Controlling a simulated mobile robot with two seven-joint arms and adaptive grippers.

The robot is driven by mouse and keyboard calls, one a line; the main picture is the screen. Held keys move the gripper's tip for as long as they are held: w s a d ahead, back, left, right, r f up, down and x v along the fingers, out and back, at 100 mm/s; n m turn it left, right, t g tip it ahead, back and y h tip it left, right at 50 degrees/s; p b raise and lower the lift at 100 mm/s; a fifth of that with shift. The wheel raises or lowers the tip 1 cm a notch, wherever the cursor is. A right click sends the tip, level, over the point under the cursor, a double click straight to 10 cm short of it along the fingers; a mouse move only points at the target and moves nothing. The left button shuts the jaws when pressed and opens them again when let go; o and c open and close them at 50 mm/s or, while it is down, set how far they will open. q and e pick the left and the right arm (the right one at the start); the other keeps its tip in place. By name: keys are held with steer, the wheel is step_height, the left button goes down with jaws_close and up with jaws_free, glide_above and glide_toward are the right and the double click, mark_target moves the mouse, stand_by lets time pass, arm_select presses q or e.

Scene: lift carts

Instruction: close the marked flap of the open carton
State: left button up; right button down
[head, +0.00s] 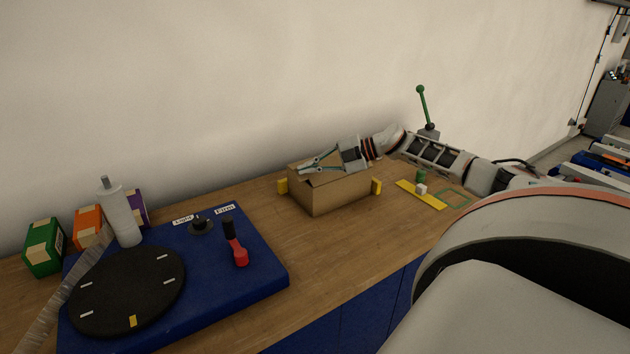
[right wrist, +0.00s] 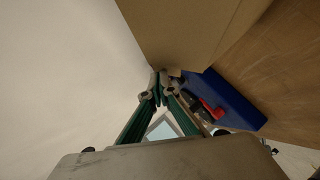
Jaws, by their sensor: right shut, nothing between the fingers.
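The open brown carton (head: 338,195) stands on the wooden bench between yellow blocks. My right gripper (head: 303,171) reaches in from the right and lies over the carton's top, its fingertips near the left top edge. A brown flap (head: 322,178) shows just under the fingers; I cannot tell whether they touch it. No mark on a flap can be made out. In the right wrist view the fingertips (right wrist: 160,82) are together and empty, close beside a brown carton face (right wrist: 190,30). The carton's inside is hidden. My left gripper is not in view.
A blue board (head: 265,270) with a black turntable (head: 128,290) and a red-handled lever (head: 238,252) lies to the left. A yellow strip (head: 425,198) with small blocks and a green lever (head: 423,105) are to the right. The wall stands behind; bare bench lies before the carton.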

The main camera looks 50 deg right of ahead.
steer(key=shift+w+d+f, duration=0.15)
steer(key=shift+w+f, duration=0.3)
steer(key=shift+w, duration=0.25)
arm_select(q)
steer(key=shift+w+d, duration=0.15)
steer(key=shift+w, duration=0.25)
arm_select(e)
steer(key=shift+w+d+f, duration=0.15)
steer(key=shift+w+f, duration=0.45)
steer(key=shift+f, duration=0.25)
